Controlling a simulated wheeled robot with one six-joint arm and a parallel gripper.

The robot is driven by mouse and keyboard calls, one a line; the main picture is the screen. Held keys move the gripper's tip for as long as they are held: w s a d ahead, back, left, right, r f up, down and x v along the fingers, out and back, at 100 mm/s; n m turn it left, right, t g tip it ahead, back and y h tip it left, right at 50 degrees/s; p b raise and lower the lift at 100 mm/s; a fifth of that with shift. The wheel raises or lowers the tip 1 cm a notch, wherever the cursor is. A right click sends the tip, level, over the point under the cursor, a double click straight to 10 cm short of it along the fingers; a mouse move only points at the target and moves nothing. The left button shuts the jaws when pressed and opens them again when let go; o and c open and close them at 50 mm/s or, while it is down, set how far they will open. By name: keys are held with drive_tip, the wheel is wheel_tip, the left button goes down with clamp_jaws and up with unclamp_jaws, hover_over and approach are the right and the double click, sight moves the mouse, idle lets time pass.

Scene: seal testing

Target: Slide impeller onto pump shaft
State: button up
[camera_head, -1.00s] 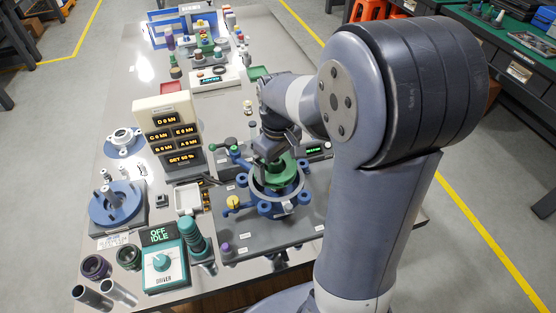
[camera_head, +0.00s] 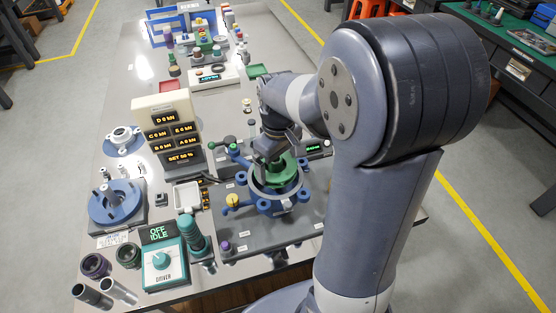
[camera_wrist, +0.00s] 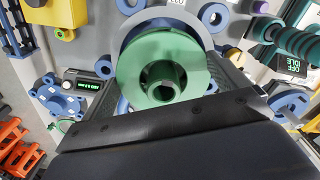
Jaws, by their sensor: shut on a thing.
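The green impeller (camera_head: 285,172) is at the blue pump housing (camera_head: 262,205) on the dark base plate, inside or just above its open ring. My gripper (camera_head: 270,158) is shut on the impeller from above. In the wrist view the impeller (camera_wrist: 163,72) shows as a green disc with a central hub, and the lower edge of the view is filled by my dark gripper body. The pump shaft is hidden under the impeller, so I cannot tell whether the hub is around it.
A force display (camera_head: 168,135) stands left of the pump. A teal driver box (camera_head: 163,262) and a teal driver tool (camera_head: 197,240) stand in front of it. A white tray (camera_head: 187,197) lies beside the base plate. A blue round fixture (camera_head: 117,205) is at the far left.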

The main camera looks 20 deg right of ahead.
drive_tip(key=shift+f, duration=0.2)
drive_tip(key=shift+f+b, duration=0.8)
drive_tip(key=shift+f, duration=0.1)
idle(0.3)
drive_tip(key=shift+f+b, duration=0.4)
drive_tip(key=shift+f, duration=0.2)
drive_tip(key=o, duration=0.9)
drive_tip(key=shift+r+p, duration=2.2)
drive_tip(key=shift+r, duration=0.35)
